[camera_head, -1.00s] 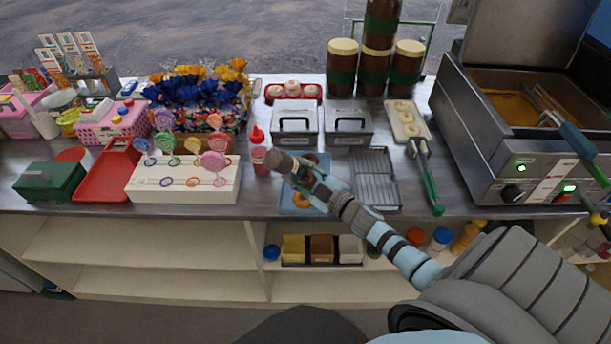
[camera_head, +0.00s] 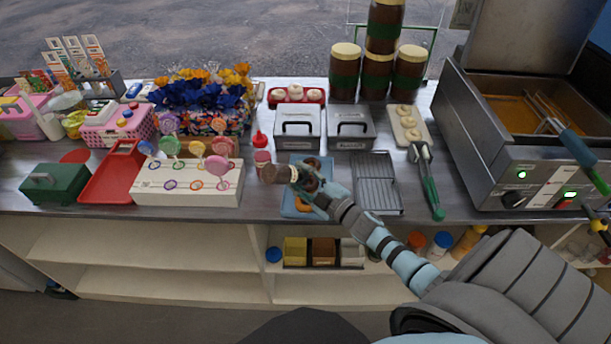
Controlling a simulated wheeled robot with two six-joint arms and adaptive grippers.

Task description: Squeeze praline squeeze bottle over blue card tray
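The blue card tray (camera_head: 288,205) lies on the counter near its front edge, with several ring doughnuts in it, one (camera_head: 303,202) near its front. My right arm reaches in from the right. Its gripper (camera_head: 294,174) is over the tray and appears shut on a brown bottle (camera_head: 274,173), which I take to be the praline squeeze bottle. The bottle is tilted, nearly lying, and sticks out to the left past the tray's left edge. Its nozzle cannot be made out. The hand and forearm hide part of the tray. My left gripper is not in view.
A red-capped squeeze bottle (camera_head: 261,141) stands just behind the held one. A white lollipop stand (camera_head: 190,190) is at the left. A wire rack (camera_head: 376,185) and tongs (camera_head: 427,180) lie to the right. Two lidded metal boxes (camera_head: 297,128) stand behind the tray.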

